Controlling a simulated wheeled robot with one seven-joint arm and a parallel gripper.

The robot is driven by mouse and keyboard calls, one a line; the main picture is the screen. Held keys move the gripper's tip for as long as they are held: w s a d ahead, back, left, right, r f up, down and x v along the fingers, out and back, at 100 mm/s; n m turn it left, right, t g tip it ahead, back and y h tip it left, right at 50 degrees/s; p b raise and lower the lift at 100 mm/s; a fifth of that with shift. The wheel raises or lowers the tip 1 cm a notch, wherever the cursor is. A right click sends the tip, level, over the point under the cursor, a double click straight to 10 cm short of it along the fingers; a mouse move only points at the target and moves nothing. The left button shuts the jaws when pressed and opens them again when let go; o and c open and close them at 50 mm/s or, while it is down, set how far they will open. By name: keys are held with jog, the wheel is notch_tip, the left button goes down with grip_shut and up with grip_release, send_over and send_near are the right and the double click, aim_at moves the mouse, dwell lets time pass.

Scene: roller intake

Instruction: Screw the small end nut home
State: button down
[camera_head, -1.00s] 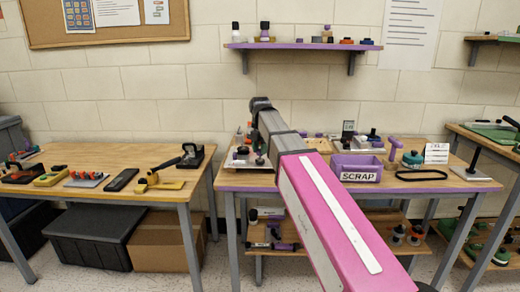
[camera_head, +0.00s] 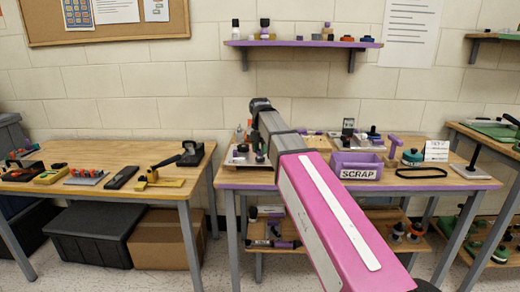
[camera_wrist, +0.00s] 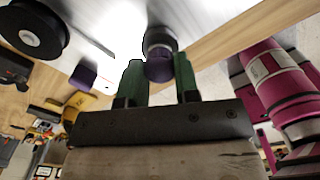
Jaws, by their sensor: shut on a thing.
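A small purple nut (camera_wrist: 160,68) sits on the end of a short grey, round part (camera_wrist: 158,38) in the wrist view. My gripper (camera_wrist: 159,78) has its green fingers on both sides of the nut and is shut on it. The thread and the nut's seat are hidden, so I cannot tell how far on it is. In the head view my arm reaches to the left part of the purple-edged bench (camera_head: 228,186), and the fingers and nut are not clearly visible.
A purple SCRAP bin (camera_head: 357,164) stands mid-bench, with a black belt loop (camera_head: 421,172) to its right. In the wrist view a black round part (camera_wrist: 32,28) and a small purple block (camera_wrist: 83,77) are left of the fingers. The left table (camera_head: 105,157) holds several tools.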

jog(key=m, duration=0.3)
jog(key=shift+m, duration=0.8)
jog(key=m, duration=0.3)
jog(key=shift+m, duration=0.8)
jog(key=shift+m, duration=2.3)
